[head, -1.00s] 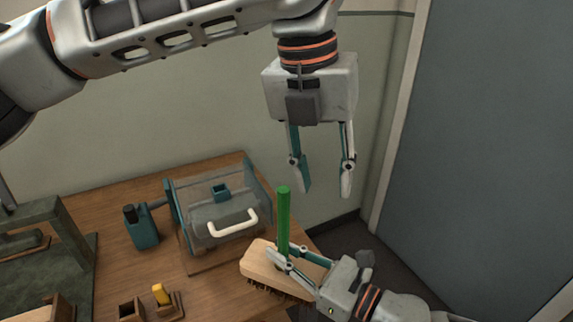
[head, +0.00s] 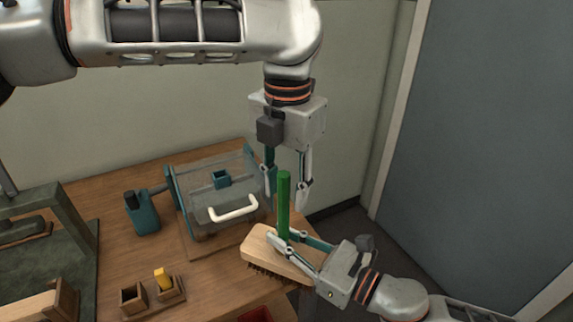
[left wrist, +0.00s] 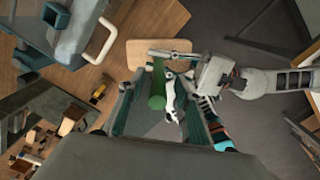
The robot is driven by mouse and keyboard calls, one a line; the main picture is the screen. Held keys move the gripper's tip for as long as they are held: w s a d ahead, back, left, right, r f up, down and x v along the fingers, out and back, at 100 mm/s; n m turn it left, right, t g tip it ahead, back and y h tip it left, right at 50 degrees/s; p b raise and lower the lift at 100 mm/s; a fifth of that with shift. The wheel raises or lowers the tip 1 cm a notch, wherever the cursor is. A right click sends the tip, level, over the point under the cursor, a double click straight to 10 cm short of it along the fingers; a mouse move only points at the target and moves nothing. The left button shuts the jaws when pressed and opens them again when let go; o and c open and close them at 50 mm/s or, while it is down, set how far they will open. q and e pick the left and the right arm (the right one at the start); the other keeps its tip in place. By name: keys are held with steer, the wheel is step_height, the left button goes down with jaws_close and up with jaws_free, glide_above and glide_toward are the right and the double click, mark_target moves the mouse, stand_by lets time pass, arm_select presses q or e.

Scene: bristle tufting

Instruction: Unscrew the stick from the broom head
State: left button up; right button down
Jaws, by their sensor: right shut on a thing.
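The green stick (head: 284,205) stands upright on the wooden broom head (head: 262,243), whose dark bristles point down at the table's right edge. My right gripper (head: 283,238) is shut on the stick low down, just above the broom head. My left gripper (head: 286,196) is open and points down, its fingers on either side of the stick's upper part, apart from it as far as I can tell. In the left wrist view the stick (left wrist: 157,88) shows between the left fingers, and the broom head (left wrist: 140,50) lies beyond; the exact gap is unclear.
A clear box with teal sides and a white handle (head: 233,209) stands behind the broom head. A teal bottle-like tool (head: 142,213), small wooden blocks (head: 133,299) with a yellow piece (head: 162,278), and a green stand (head: 70,225) are to the left. A red container (head: 262,315) shows below.

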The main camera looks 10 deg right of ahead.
mark_target(286, 206)
arm_select(q)
steer(key=shift+f, duration=2.15)
jaws_close()
steer(key=n, duration=0.4)
steer(key=shift+s+d, duration=0.15)
